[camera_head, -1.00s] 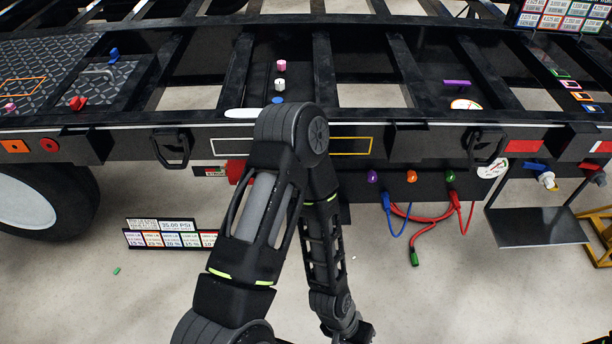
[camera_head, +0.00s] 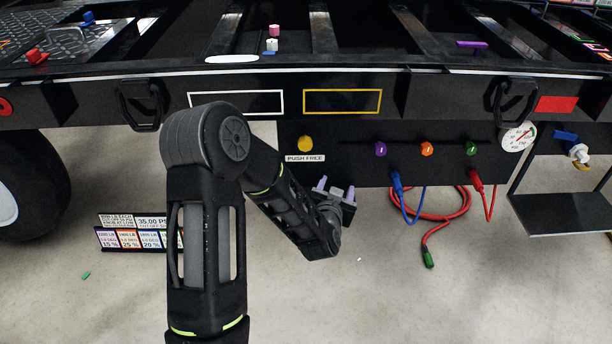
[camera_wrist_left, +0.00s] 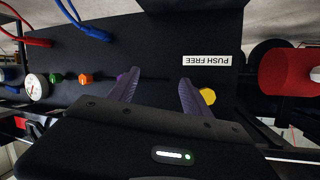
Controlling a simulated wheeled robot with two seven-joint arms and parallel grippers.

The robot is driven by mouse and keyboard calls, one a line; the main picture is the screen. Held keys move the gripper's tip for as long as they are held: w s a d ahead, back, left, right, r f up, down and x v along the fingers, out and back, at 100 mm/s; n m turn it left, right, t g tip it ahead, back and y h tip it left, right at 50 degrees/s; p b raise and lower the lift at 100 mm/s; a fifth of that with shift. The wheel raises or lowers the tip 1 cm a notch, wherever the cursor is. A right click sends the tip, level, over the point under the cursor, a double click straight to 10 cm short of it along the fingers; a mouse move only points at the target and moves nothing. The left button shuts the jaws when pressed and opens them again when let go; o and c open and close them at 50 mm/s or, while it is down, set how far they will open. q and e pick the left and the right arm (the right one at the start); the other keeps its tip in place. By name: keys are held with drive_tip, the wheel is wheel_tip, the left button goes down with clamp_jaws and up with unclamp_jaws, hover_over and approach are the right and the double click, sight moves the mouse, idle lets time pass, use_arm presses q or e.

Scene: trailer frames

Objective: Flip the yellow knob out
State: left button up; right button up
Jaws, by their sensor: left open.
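The yellow knob (camera_head: 305,143) sits on a dark panel under the trailer frame, above a white "PUSH FREE" label (camera_head: 305,158). In the left wrist view, where the label (camera_wrist_left: 207,60) reads upside down, the knob (camera_wrist_left: 207,96) shows just right of the right finger, partly hidden by it. My left gripper (camera_head: 336,188) is open and empty, below and right of the knob in the head view. Its two purple fingers (camera_wrist_left: 158,80) point toward the panel. I see no contact with the knob. My right gripper is not in view.
Purple (camera_head: 380,149), orange (camera_head: 427,149) and green (camera_head: 471,148) knobs line the panel to the right. Blue (camera_head: 405,195) and red (camera_head: 440,222) hoses hang below them. A gauge (camera_head: 518,137) is farther right. A red cylinder (camera_wrist_left: 290,72) lies beyond the label in the wrist view.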

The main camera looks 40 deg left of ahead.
sight(306, 145)
use_arm(q)
drive_tip(key=a+r+n+t+y+b, duration=0.1)
drive_tip(key=a+r+y+b, duration=0.3)
drive_tip(key=a, duration=0.5)
drive_tip(key=shift+s+a+r+y, duration=0.2)
drive_tip(key=shift+r+y, duration=0.1)
drive_tip(key=shift+y, duration=0.3)
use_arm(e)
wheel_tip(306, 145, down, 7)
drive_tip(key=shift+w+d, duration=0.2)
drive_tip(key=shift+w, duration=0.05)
use_arm(q)
drive_tip(key=shift+w, duration=0.1)
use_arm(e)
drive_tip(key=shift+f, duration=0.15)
use_arm(q)
drive_tip(key=b+x, duration=0.2)
drive_tip(key=x, duration=0.5)
drive_tip(key=shift+w+a, duration=0.2)
drive_tip(key=shift+w, duration=0.05)
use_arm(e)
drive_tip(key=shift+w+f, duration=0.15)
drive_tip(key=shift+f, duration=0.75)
use_arm(q)
clamp_jaws()
